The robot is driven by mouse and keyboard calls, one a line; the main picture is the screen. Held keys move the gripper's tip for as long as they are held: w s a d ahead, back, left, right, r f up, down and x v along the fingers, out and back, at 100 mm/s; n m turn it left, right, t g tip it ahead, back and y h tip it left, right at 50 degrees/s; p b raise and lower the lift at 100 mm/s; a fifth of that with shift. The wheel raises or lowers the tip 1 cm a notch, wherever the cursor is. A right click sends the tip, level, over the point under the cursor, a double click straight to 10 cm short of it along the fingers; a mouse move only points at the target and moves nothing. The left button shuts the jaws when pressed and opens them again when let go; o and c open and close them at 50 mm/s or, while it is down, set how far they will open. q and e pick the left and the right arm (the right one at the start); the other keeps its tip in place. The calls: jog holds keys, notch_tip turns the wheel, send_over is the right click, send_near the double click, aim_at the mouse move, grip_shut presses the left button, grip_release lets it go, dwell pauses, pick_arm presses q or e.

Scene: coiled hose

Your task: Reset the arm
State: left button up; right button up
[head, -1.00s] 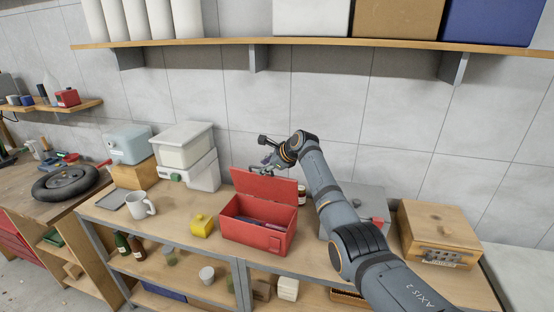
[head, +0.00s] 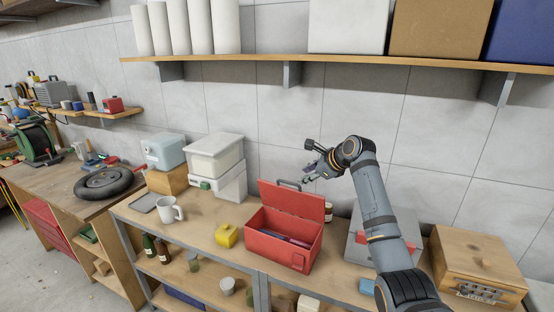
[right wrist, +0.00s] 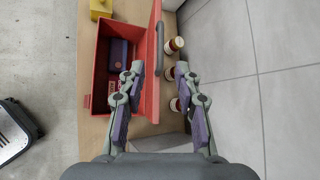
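My right gripper (head: 311,173) is raised above the open red toolbox (head: 283,252), in front of the tiled wall. In the right wrist view its two fingers (right wrist: 160,70) stand apart with nothing between them, over the edge of the toolbox lid. My right arm (head: 377,207) reaches up from the lower right and bends left at the wrist. My left arm and gripper do not show.
The shelf unit (head: 190,236) holds a white mug (head: 170,209), a yellow block (head: 227,235), stacked white bins (head: 214,157) and a wooden box (head: 478,262). Several bottles stand behind the toolbox. A wall shelf (head: 330,64) runs overhead. Free air surrounds the gripper.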

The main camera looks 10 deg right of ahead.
jog(key=s+a+f+n+g+h, duration=0.1)
jog(key=s+f+n, duration=0.5)
jog(key=s+f, duration=0.45)
jog(key=s+f+n+g+h, duration=0.2)
jog(key=s+f+n, duration=0.45)
jog(key=f, duration=0.65)
jog(key=s+f+n+g+h, duration=0.15)
jog(key=s+n, duration=0.45)
jog(key=s, duration=0.8)
jog(key=s+f+n+g+h, duration=0.1)
jog(key=s+f+n, duration=0.35)
jog(key=s, duration=0.85)
jog(key=s+d+f+n+b, duration=0.1)
jog(key=d+f+b, duration=0.1)
jog(key=f, duration=1.2)
jog(key=s+d+f+b, duration=0.1)
jog(key=f+b, duration=0.1)
jog(key=f, duration=1.3)
jog(key=s+d+f+g+b, duration=0.1)
jog(key=s+f+g+b, duration=0.1)
jog(key=s+f, duration=1.6)
jog(key=shift+s+d+f, duration=0.25)
jog(key=shift+s+f, duration=0.05)
jog(key=shift+s, duration=0.05)
